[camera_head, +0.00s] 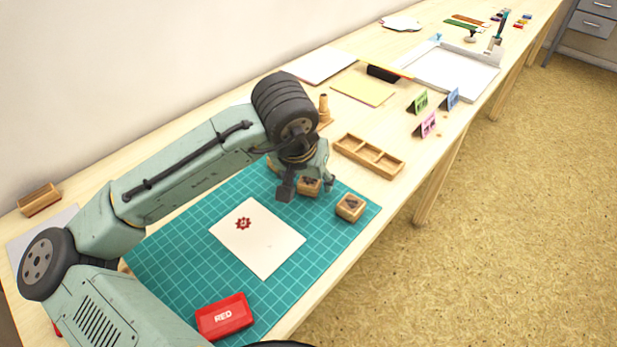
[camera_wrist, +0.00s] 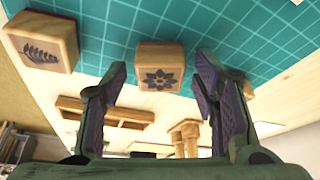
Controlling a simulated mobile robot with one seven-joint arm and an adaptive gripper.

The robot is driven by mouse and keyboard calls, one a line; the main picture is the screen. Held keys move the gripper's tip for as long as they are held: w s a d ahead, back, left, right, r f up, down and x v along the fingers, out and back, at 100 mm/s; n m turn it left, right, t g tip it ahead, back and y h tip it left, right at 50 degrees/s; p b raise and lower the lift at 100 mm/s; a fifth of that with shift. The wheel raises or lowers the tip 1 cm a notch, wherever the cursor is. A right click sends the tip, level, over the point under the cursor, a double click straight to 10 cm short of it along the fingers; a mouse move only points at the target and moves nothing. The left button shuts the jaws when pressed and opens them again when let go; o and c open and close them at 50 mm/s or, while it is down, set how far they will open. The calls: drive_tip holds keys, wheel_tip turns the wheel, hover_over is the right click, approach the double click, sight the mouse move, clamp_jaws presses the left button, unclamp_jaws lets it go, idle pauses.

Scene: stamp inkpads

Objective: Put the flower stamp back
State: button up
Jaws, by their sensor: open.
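The flower stamp (camera_head: 310,188) is a small wooden block with a dark flower picture, on the far part of the green cutting mat (camera_head: 180,232). In the wrist view the flower stamp (camera_wrist: 160,62) shows ahead between the fingers. My gripper (camera_head: 307,187) is open, with a finger to either side of the stamp; its tips also show in the wrist view (camera_wrist: 162,65). Whether the fingers touch the block cannot be told. A leaf stamp (camera_head: 350,207) stands to the right, also in the wrist view (camera_wrist: 42,48). A wooden tray with compartments (camera_head: 368,156) lies just beyond the mat.
White paper (camera_head: 265,245) with a red flower print lies on the mat. A red inkpad (camera_head: 224,316) sits at the near edge. Another wooden piece (camera_head: 272,164) is partly hidden behind my gripper. Small coloured cards (camera_head: 428,125) stand beyond the tray by the table edge.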

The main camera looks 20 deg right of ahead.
drive_tip(key=v, duration=1.2)
drive_tip(key=shift+r, duration=0.15)
